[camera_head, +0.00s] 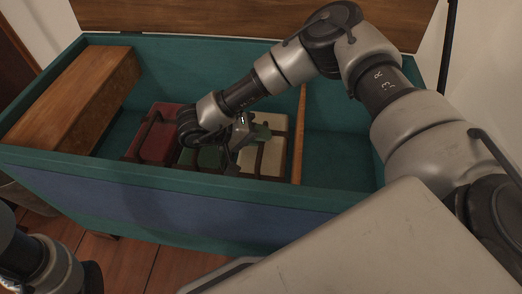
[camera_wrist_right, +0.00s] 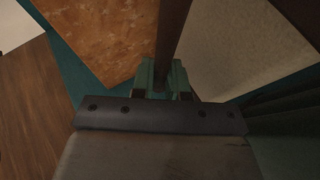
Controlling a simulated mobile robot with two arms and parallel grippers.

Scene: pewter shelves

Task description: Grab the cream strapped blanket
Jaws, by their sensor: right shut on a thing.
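The cream strapped blanket (camera_head: 272,155) lies in the teal chest, against a thin wooden divider, with dark brown straps around it. My right gripper (camera_head: 250,135) is over it and partly covers it in the head view. In the right wrist view my right gripper (camera_wrist_right: 163,80) is shut on a dark brown strap (camera_wrist_right: 173,40), with the blanket's cream surface (camera_wrist_right: 235,45) beside it at the right. The fingertips have green pads. Of my left arm only a part shows at the bottom left; its gripper is not seen.
The teal chest (camera_head: 190,185) has its wooden lid raised. Left of the cream blanket lie a green strapped bundle (camera_head: 210,157) and a red strapped bundle (camera_head: 160,144). A wooden box (camera_head: 75,95) sits at the chest's left. Right of the divider (camera_head: 299,135) the chest is empty.

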